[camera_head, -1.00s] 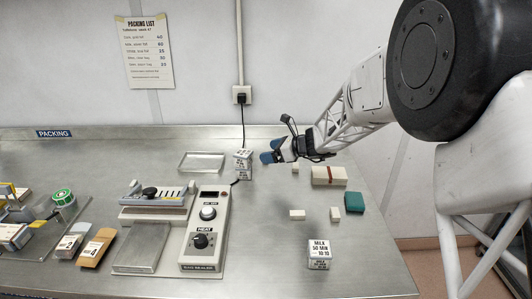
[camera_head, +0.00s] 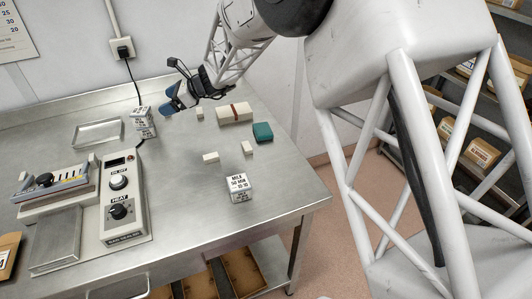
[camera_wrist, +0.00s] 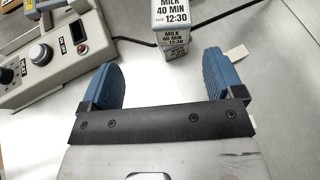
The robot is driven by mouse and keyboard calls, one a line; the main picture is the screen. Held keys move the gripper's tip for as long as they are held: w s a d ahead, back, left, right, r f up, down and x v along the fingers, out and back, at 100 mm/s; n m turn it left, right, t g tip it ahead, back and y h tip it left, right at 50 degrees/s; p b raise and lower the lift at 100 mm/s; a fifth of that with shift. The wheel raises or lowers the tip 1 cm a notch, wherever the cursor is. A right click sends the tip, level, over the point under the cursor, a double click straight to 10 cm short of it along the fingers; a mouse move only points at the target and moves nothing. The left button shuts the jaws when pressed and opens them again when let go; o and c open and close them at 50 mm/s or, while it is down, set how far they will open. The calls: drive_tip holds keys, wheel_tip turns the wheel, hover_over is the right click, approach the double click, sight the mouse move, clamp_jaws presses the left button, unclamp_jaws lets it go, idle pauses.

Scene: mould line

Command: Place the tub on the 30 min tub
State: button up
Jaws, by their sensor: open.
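A small white milk tub (camera_head: 238,188) stands near the table's front right; its label is small and seems to read 30 or 50 min, 10:10. Another white milk tub (camera_head: 144,116) stands further back, left of my gripper. In the wrist view this tub (camera_wrist: 174,38) reads MILK 40 MIN 12:30 on two faces. It lies beyond my fingertips, partly cut by the top edge. My gripper (camera_head: 174,101) has blue fingers and is open. In the wrist view the space between the fingers (camera_wrist: 160,85) is empty table. The gripper is apart from both tubs.
White blocks (camera_head: 211,157), a banded cream block (camera_head: 235,114) and a green block (camera_head: 263,132) lie right of centre. A cable (camera_head: 133,85) runs behind the 40 min tub.

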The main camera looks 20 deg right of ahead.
drive_tip(key=s+d+r+n+g+h, duration=0.2)
drive_tip(key=s+r+n, duration=0.4)
drive_tip(key=s, duration=0.6)
drive_tip(key=s+d+r+n+h, duration=0.1)
drive_tip(key=s+d+n+h, duration=0.2)
drive_tip(key=s, duration=0.8)
drive_tip(key=s+d+r+n+h, duration=0.1)
drive_tip(key=s+d+n+h, duration=0.3)
drive_tip(key=s, duration=0.8)
drive_tip(key=s+d+r+n+h, duration=0.1)
drive_tip(key=s+d+n+h, duration=0.2)
drive_tip(key=s+d+n, duration=0.4)
drive_tip(key=s+n, duration=0.1)
drive_tip(key=s, duration=0.3)
drive_tip(key=shift+s, duration=0.3)
